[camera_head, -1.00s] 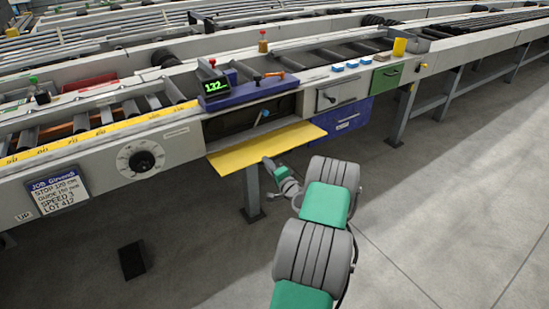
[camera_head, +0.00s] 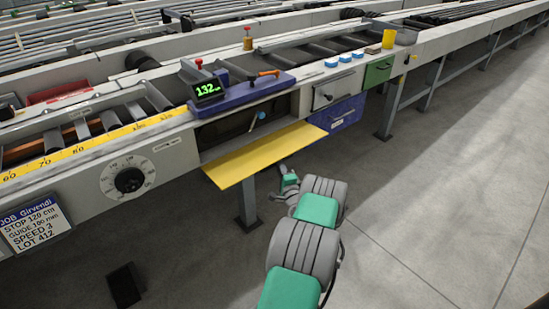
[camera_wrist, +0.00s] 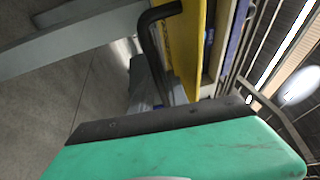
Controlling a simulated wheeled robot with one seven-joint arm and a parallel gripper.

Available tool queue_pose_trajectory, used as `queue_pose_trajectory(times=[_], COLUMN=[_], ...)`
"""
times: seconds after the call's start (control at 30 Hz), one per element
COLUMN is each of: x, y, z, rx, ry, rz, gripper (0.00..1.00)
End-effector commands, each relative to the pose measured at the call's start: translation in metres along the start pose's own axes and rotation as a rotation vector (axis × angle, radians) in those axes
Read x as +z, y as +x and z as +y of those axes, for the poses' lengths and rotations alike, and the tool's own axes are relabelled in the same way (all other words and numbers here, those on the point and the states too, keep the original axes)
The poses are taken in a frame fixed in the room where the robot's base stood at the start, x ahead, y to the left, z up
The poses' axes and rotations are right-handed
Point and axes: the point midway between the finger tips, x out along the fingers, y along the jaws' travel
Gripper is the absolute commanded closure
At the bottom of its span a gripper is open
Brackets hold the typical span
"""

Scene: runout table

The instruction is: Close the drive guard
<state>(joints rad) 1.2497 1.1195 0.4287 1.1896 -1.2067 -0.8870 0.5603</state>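The drive guard is a yellow flap (camera_head: 262,156) on the front of the table. It is open, jutting outward below a dark bay (camera_head: 228,129) with a blue-tipped part inside. My gripper (camera_head: 281,193) is just beyond the flap's right front edge, low and apparently below its level; I see no clear contact. In the wrist view the yellow flap (camera_wrist: 193,40) stands as a tall strip right of centre, close to my green wrist housing. A black bent bar shows beside it; I cannot tell if it is a finger. Whether my fingers are open is not clear.
A table leg (camera_head: 247,203) stands below the flap. A blue drawer (camera_head: 338,116) and a grey door with a handle (camera_head: 334,90) are right of the bay. A dial (camera_head: 129,180) is left. The floor at right is clear.

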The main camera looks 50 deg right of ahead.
Motion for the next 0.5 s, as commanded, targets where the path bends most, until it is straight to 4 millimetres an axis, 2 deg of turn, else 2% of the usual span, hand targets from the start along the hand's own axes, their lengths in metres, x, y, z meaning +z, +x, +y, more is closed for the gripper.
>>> queue_pose_trajectory(times=[0.1, 0.2, 0.3, 0.5], x=[0.002, 0.001, 0.000, -0.001], y=[0.024, 0.037, 0.044, 0.045], z=[0.001, 0.002, 0.001, 0.001], rx=[-0.002, 0.001, 0.000, 0.001], ry=[-0.002, -0.001, -0.001, 0.000], rz=[-0.004, -0.003, -0.001, 0.001], gripper=[0.80, 0.80, 0.80, 0.80])
